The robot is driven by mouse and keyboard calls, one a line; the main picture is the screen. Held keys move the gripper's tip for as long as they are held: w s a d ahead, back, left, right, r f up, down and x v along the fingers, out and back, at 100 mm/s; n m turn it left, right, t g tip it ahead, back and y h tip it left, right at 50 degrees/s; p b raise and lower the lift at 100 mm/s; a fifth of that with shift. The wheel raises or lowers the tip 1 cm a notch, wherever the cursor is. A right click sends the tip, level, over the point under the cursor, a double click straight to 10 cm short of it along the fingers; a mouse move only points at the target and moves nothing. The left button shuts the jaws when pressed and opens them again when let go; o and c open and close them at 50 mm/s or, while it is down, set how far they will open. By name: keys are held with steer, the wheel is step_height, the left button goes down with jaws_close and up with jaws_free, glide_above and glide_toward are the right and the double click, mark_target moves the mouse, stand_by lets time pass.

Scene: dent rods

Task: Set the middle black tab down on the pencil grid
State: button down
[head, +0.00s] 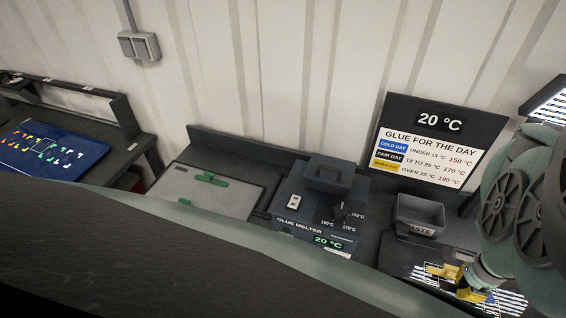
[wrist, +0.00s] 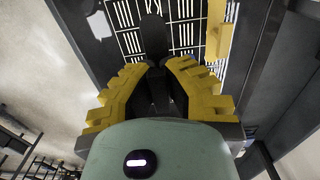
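My gripper (head: 461,282) is at the lower right in the head view, low over the dark striped panel (head: 418,282). In the wrist view its yellow fingers (wrist: 164,66) are close together on a dark, round-ended piece that looks like the black tab (wrist: 154,36). The tab sticks out past the fingertips, over the white lines of the panel (wrist: 187,36). I cannot tell whether it touches the panel. The tab cannot be made out in the head view. White grid-like lines lie around and beyond the fingertips; pencil marks cannot be told apart from the stripes.
A waste bin (head: 420,211) stands just behind the panel, with the glue sign (head: 437,142) behind it. The glue melter (head: 318,212) is left of it. A blue mat (head: 85,157) holds several coloured tabs.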

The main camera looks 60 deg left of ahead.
mark_target(451, 299)
steer(key=shift+f+b, duration=2.6)
steer(key=shift+f, duration=0.75)
steer(key=shift+s+f+b, duration=0.1)
steer(key=shift+f+b, duration=0.35)
steer(key=c, duration=1.1)
jaws_free()
steer(key=shift+o, duration=0.2)
steer(key=shift+r, duration=0.1)
steer(key=shift+d+r, duration=0.1)
steer(key=shift+r, duration=1.25)
step_height(451, 299, up, 3)
steer(key=shift+r, duration=0.85)
